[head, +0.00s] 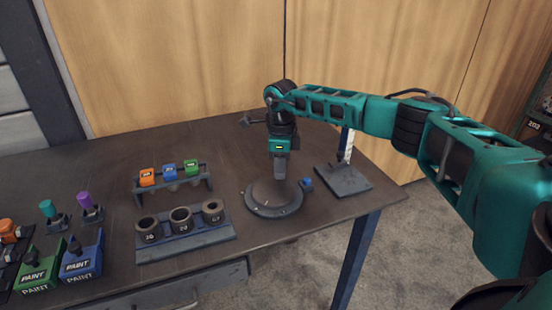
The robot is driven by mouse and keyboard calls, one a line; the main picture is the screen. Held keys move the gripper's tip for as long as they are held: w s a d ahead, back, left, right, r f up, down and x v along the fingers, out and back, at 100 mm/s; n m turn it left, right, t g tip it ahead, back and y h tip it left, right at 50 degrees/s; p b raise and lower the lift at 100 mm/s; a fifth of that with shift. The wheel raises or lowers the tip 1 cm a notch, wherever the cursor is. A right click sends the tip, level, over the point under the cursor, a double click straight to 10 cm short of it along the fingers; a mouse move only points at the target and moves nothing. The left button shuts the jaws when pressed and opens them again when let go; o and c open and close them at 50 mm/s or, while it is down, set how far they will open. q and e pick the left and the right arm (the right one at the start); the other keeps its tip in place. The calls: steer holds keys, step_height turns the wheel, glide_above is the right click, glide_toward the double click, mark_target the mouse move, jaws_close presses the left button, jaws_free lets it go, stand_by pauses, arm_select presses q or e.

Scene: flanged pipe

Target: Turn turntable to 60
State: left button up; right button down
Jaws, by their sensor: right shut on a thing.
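The turntable (272,199) is a round, dark grey disc on a wider base with small marks around its rim. It stands near the right end of the table. My right gripper (280,172) points down over the turntable, at its far side. It is shut on a part of the turntable, but its fingers hide what is between them. The number marks are too small to read. A small blue piece (306,184) sits at the right edge of the turntable. My left gripper is not in view.
A rack with orange, blue and green pieces (169,173) stands left of the turntable, behind a block with three cups (181,220). Paint boxes (82,257) stand at the far left. A dark stand (343,180) is near the table's right edge. Bare table (110,150) lies at the back.

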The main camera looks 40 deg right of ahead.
steer(key=shift+s+d+m+p, duration=0.15)
steer(key=shift+s+m+p, duration=0.15)
steer(key=shift+m+p, duration=0.35)
steer(key=shift+s+d+m+p, duration=0.1)
steer(key=shift+s+m+p, duration=0.2)
steer(key=shift+m, duration=0.65)
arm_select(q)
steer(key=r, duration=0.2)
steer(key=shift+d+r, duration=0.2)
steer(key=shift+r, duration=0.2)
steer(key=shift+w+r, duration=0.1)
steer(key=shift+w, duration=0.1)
arm_select(e)
steer(key=c, duration=1.1)
jaws_free()
steer(key=shift+o, duration=0.2)
steer(key=shift+r, duration=0.2)
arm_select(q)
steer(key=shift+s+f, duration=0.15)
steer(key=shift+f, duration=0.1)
arm_select(e)
step_height(320, 180, up, 13)
steer(key=shift+f, duration=0.2)
